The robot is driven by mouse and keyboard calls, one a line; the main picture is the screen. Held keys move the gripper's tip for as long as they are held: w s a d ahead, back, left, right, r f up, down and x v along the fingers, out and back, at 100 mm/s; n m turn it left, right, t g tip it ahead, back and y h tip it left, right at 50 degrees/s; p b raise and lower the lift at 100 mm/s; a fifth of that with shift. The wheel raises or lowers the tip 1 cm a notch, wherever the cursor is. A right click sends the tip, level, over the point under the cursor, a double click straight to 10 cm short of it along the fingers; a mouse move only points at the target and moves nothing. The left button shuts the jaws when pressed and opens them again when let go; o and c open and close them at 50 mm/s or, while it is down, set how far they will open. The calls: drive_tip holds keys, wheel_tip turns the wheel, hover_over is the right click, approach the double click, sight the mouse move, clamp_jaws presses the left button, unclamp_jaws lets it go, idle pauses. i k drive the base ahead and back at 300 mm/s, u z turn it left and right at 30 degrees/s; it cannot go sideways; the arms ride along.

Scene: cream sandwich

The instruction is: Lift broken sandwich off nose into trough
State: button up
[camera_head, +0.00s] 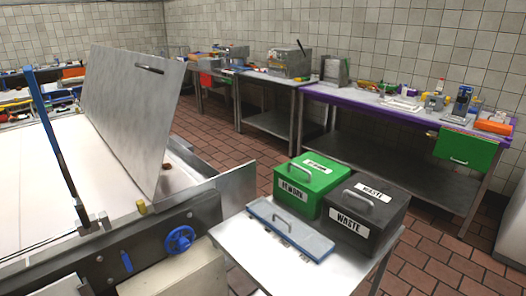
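A white belt surface (65,165) fills the left, with a large tilted metal plate (135,105) with a slot standing above it. A small brown piece (167,166) shows just right of the plate's lower edge, near the belt's end; it may be the broken sandwich, but it is too small to be sure. A metal wall (238,186) stands at the right end of the machine, and any trough floor behind the machine's side is hidden. My gripper is not in view.
A small white table (325,262) right of the machine holds a green lidded bin (303,190), a dark WASTE bin (362,215) and a blue-grey handled plate (290,230). A blue knob (180,240) and a blue-topped lever (42,110) are on the machine. Tiled floor (240,143) lies open behind.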

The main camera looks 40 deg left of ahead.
sight(167, 166)
drive_tip(key=z, duration=0.05)
drive_tip(key=i, duration=4.6)
drive_tip(key=u, duration=3.25)
drive_tip(key=i, duration=4.05)
